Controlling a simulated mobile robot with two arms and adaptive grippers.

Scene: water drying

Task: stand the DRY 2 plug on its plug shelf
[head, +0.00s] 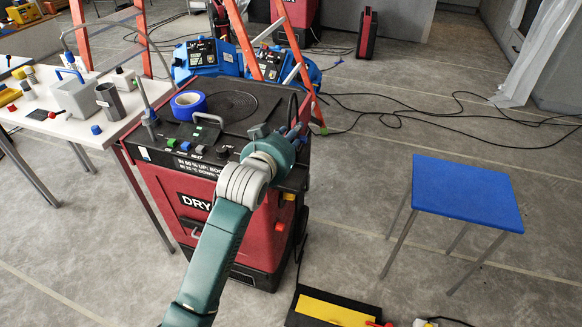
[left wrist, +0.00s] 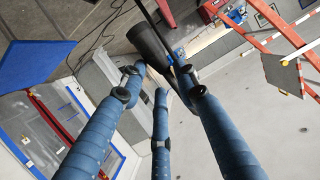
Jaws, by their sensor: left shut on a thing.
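The red dryer (head: 172,208) stands at the centre of the head view; its label reads DRY and my arm hides the rest. My left gripper (head: 294,133) is above the dryer's right edge. In the left wrist view its blue fingers (left wrist: 158,78) are shut on a dark, roughly cylindrical plug (left wrist: 150,42), held near the fingertips with a black cord beside it. In the head view the plug is mostly hidden by the gripper, and I cannot read any marking on it. I cannot pick out the plug shelf. My right gripper is not in view.
A blue roll of tape (head: 188,104) lies on the dryer's top. A white table (head: 85,135) with tools stands left. An orange ladder (head: 240,35) is behind. A blue-topped stool (head: 467,193) stands right, and a black-and-yellow item (head: 330,308) lies on the floor.

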